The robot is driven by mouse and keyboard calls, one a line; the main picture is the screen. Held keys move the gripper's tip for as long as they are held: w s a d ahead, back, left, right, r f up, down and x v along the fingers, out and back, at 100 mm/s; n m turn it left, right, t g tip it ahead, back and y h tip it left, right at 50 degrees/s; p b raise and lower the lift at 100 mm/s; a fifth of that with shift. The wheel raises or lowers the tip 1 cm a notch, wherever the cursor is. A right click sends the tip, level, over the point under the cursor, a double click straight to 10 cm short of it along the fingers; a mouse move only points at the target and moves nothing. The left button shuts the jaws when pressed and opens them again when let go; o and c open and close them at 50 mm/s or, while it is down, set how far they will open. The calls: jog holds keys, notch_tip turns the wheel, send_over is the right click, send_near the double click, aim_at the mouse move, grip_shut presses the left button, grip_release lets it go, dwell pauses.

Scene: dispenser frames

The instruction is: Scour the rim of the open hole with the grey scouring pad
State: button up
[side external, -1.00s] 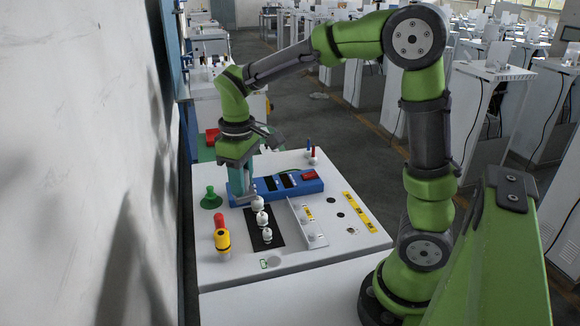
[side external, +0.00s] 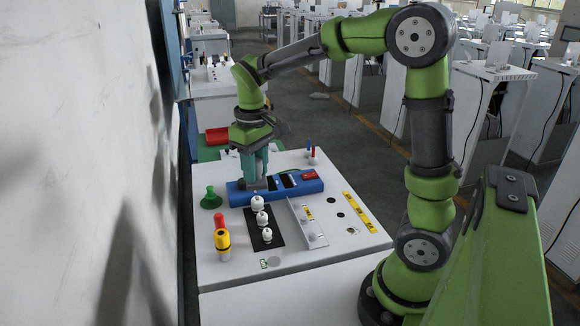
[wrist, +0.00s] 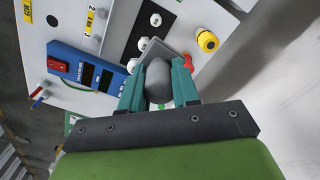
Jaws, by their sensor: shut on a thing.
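My gripper (side external: 256,172) is shut on the grey scouring pad (side external: 257,185), and its teal fingers point down over the left part of the blue box. In the wrist view my gripper (wrist: 160,88) clasps the pad's rounded grey grip, with the flat square pad (wrist: 178,50) beyond it. A dark round hole (side external: 340,214) lies in the white panel right of the silver plate, well apart from the pad. A dark hole also shows in the wrist view (wrist: 52,20), at the upper left. I cannot tell whether the pad touches anything.
White knobs (side external: 262,218) stand on a black strip in front. A silver plate (side external: 308,222), a yellow knob (side external: 222,239), a red knob (side external: 219,220) and a green funnel-shaped piece (side external: 211,198) surround them.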

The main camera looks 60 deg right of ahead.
jog(key=s+d+f+m, duration=0.2)
jog(key=s+d, duration=0.3)
jog(key=d, duration=0.1)
jog(key=s+d+f+m, duration=0.2)
jog(key=s+d+m, duration=0.1)
jog(key=s+d, duration=0.3)
jog(key=s+d+f+m, duration=0.35)
jog(key=s+f, duration=0.25)
jog(key=s, duration=0.3)
jog(key=shift+n, duration=0.45)
jog(key=shift+s+d+f, duration=0.1)
jog(key=shift+s+f, duration=0.05)
jog(key=shift+f, duration=1.35)
jog(key=shift+s+f, duration=0.1)
jog(key=shift+f, duration=2.1)
jog(key=shift+w+a+r, duration=0.25)
jog(key=shift+w+r, duration=0.1)
jog(key=shift+r, duration=0.05)
grip_shut()
jog(key=shift+w+a+r, duration=0.1)
jog(key=shift+w+a, duration=0.65)
jog(key=shift+w+a+f, duration=0.2)
jog(key=shift+a+f, duration=0.05)
jog(key=shift+w+a, duration=0.2)
jog(key=shift+w, duration=0.05)
jog(key=shift+s+d, duration=1.45)
jog(key=shift+d, duration=0.05)
notch_tip(320, 180, up, 8)
